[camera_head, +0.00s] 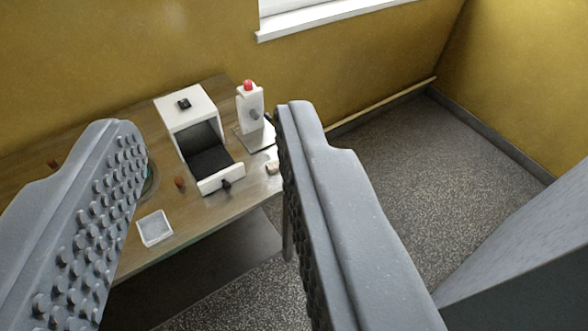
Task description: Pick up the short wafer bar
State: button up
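My gripper (207,122) is open and empty, its two studded grey fingers wide apart and well short of the table. Between them, a wooden table (215,212) shows some way off. A small brown piece (180,183) stands on it left of the white machine's front. A small pale-and-brown piece (272,168) lies near the table's right edge, close to my right finger. Another small brown piece (53,163) is at the far left. All are too small to tell which is the short wafer bar.
A white machine (186,108) with a dark mesh bed (208,150) and white front stands on the table. Beside it is a white stand with a red top (248,86). A clear square tray (155,228) sits near the front edge. Open floor (400,180) lies right of the table.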

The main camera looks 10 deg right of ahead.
aim_at(272, 167)
jog(key=u, duration=0.15)
jog(key=i, duration=0.55)
jog(key=z, duration=1.6)
jog(key=k, duration=0.9)
jog(key=u, duration=0.6)
jog(key=i, duration=1)
jog(key=z, duration=0.05)
